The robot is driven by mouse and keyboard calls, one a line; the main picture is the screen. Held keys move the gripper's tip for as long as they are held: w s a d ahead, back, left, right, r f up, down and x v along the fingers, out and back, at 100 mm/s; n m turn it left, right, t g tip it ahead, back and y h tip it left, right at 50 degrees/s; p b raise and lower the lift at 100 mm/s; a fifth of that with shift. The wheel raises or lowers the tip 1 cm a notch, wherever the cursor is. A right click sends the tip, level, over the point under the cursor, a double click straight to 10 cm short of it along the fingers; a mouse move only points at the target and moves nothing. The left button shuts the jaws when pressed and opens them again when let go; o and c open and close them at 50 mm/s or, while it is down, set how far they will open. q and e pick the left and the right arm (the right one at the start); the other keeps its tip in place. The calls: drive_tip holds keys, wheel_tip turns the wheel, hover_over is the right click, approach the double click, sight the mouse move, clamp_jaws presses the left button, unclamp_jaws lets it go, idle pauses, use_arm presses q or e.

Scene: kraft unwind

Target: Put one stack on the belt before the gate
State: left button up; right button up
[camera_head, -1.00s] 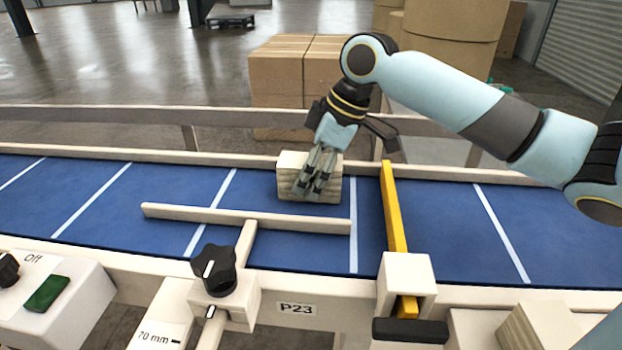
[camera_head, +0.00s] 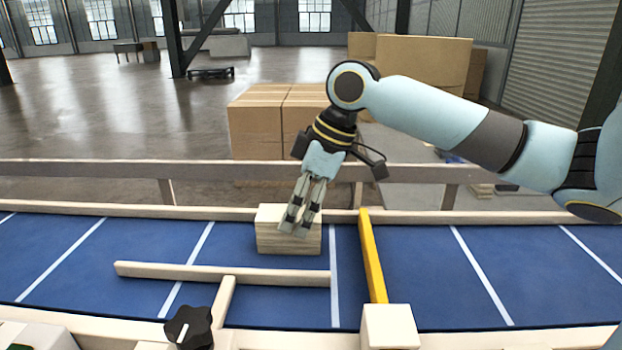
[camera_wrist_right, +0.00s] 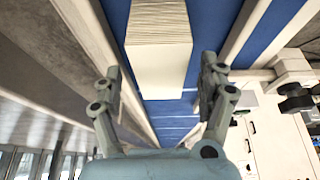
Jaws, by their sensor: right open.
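A pale stack (camera_head: 288,240) with fine layered sides sits on the blue belt (camera_head: 80,262), just left of the yellow gate (camera_head: 372,258) and apart from it. It lies between the far rail and the wooden guide bar. It also shows in the right wrist view (camera_wrist_right: 159,52). My right gripper (camera_head: 296,222) hangs at the stack in the head view, partly covering it. In the right wrist view my right gripper (camera_wrist_right: 160,92) is open, its fingers spread to both sides of the stack's near end with gaps. My left gripper is out of view.
The wooden guide bar (camera_head: 220,274) runs along the belt in front of the stack. A black knob (camera_head: 188,326) stands at the near edge. A rail (camera_head: 90,168) runs behind the belt, with cardboard boxes (camera_head: 255,130) beyond. The belt right of the gate is clear.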

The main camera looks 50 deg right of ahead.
drive_tip(key=v, duration=0.7)
drive_tip(key=shift+s+r+p, duration=0.2)
drive_tip(key=shift+p, duration=0.15)
drive_tip(key=shift+r, duration=0.2)
